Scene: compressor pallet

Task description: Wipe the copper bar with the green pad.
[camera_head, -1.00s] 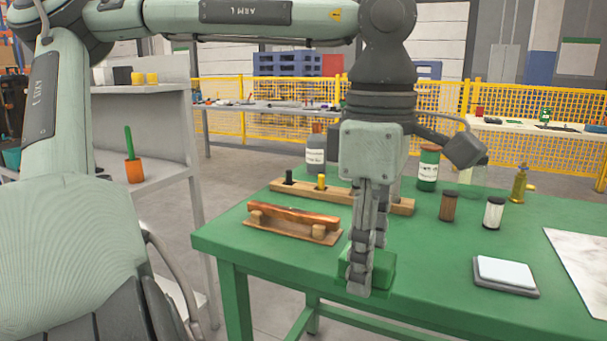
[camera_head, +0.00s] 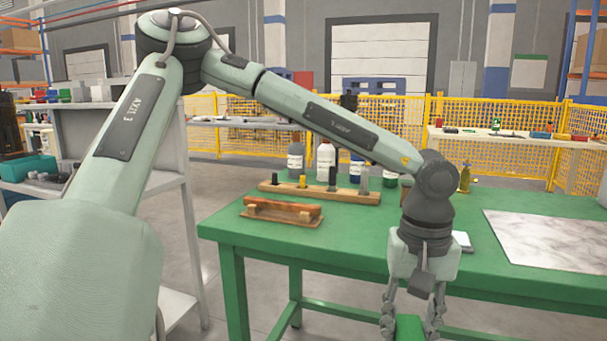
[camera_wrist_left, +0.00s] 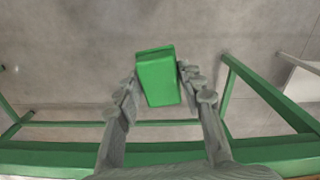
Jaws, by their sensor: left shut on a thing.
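The copper bar (camera_head: 284,205) lies across a small wooden stand (camera_head: 290,220) on the left part of the green table (camera_head: 330,232). My left gripper (camera_head: 411,326) is shut on the green pad (camera_head: 409,330), in front of the table's near edge and well to the right of the bar. The pad's lower part is cut off by the bottom of the head view. In the left wrist view the pad (camera_wrist_left: 157,78) sits between the two fingertips (camera_wrist_left: 158,85), with grey floor below it. My right gripper is not in view.
A wooden rack (camera_head: 350,194) with several small items stands behind the bar, with bottles (camera_head: 326,160) behind it. A marble-patterned sheet (camera_head: 550,238) lies on the right. My arm partly hides a white-topped flat item (camera_head: 462,241). The table is clear between bar and gripper.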

